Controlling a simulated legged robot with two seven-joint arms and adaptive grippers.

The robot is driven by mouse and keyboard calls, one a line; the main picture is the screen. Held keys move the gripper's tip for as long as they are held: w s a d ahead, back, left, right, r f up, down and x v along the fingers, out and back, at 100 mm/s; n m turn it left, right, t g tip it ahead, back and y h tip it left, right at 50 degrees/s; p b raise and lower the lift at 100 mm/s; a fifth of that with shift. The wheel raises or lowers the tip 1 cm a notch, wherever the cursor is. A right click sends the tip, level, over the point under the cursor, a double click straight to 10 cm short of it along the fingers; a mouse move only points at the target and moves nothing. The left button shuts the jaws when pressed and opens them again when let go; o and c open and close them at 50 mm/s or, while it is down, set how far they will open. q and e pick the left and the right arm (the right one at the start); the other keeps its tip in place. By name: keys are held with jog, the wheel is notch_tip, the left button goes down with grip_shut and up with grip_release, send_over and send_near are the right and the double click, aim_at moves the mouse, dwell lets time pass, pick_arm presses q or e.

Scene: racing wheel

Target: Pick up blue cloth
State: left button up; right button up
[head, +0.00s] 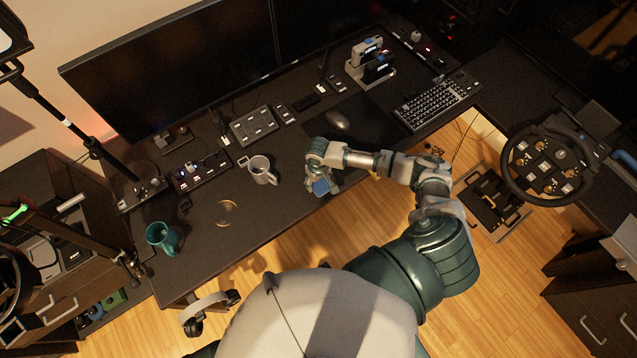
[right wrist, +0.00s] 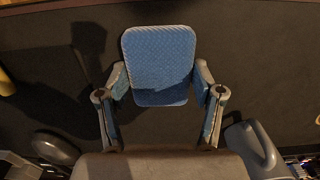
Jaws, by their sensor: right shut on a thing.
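The blue cloth (right wrist: 158,52) is a small folded, ribbed rectangle in the right wrist view, held between the two fingers of my right gripper (right wrist: 160,77). The fingers press on its left and right edges, and it stays flat. In the head view the cloth (head: 320,187) shows as a small blue patch at the desk's front edge, partly covered by my right gripper (head: 323,184). Whether it touches the desk or hangs just above it, I cannot tell. My left gripper is not in view.
The dark desk (head: 215,185) holds a white mug (head: 262,170) left of my gripper and a teal mug (head: 161,237) at far left. A mouse (head: 338,119) and keyboard (head: 437,102) lie behind. A steering wheel (head: 547,165) stands at right. Headphones (head: 208,312) hang below the front edge.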

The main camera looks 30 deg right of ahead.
aim_at(319, 183)
jog(key=shift+a, duration=0.1)
jog(key=shift+r, duration=0.8)
notch_tip(319, 183, up, 2)
jog(key=shift+s+r, duration=0.1)
jog(key=shift+s, duration=0.05)
jog(key=s+a, duration=0.3)
jog(key=s, duration=0.4)
jog(key=s+a+r, duration=0.1)
jog(key=s+a, duration=0.2)
jog(key=s, duration=0.4)
jog(key=shift+s+p, duration=0.2)
jog(key=shift+p, duration=0.1)
jog(key=shift+r, duration=0.1)
